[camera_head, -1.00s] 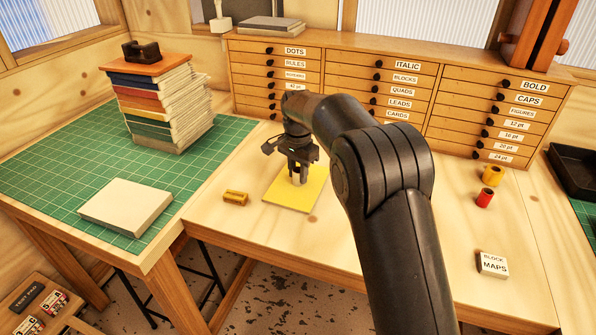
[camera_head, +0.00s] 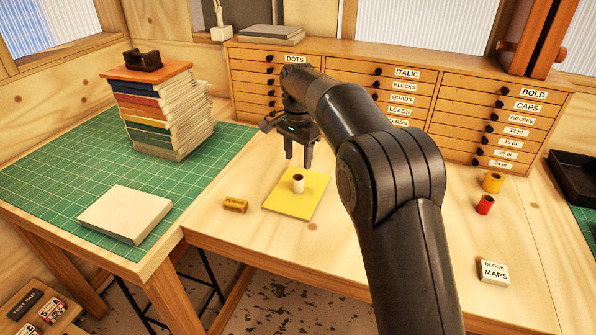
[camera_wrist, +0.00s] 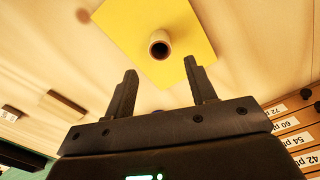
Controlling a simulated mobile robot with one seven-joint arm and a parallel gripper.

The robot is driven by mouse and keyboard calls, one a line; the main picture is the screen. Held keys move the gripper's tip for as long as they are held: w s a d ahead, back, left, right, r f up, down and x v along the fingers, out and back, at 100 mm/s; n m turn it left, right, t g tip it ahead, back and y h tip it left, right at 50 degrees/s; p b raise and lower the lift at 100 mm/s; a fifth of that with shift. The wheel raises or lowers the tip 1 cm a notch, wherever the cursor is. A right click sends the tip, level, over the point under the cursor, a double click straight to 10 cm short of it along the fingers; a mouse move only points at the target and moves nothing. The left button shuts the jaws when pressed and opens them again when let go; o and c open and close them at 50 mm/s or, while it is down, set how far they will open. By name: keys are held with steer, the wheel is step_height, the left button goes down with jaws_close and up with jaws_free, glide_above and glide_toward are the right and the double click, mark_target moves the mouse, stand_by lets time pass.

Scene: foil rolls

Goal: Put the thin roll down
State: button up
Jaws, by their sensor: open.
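A small pale roll with a dark hollow core (camera_head: 298,184) stands upright on a yellow sheet (camera_head: 280,205) on the wooden bench. In the wrist view the roll (camera_wrist: 160,42) shows end-on, its round opening facing the camera, with the yellow sheet (camera_wrist: 120,22) under it. My gripper (camera_head: 298,166) is open and empty above the roll. In the wrist view its two fingers (camera_wrist: 159,78) are spread wide, and the roll lies beyond their tips, apart from them.
A brass-coloured block (camera_head: 235,205) lies left of the sheet. A yellow roll (camera_head: 492,182), a red roll (camera_head: 485,205) and a MAPS box (camera_head: 492,272) are at the right. A drawer cabinet (camera_head: 420,75) lines the back.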

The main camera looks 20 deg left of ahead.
steer(key=shift+r, duration=2.05)
steer(key=s+d+r+n+t, duration=0.1)
steer(key=s+d+r, duration=0.2)
steer(key=d, duration=0.5)
steer(key=s+d+r+t+y, duration=0.1)
steer(key=s+d+r, duration=0.3)
steer(key=d, duration=0.4)
steer(key=s+d+r+n, duration=0.1)
steer(key=s+d+r, duration=0.2)
steer(key=d, duration=0.6)
steer(key=s+d+f+n+t, duration=0.1)
steer(key=s+d+f, duration=0.2)
steer(key=s+d, duration=0.2)
steer(key=s+d+f+t, duration=0.1)
steer(key=s+d+f, duration=0.2)
steer(key=s, duration=0.6)
steer(key=s+d+f+n+t+h, duration=0.1)
steer(key=s+d+f, duration=0.2)
steer(key=s+d, duration=0.4)
steer(key=shift+s+n+t, duration=0.3)
steer(key=shift+s, duration=0.1)
steer(key=shift+o, duration=0.4)
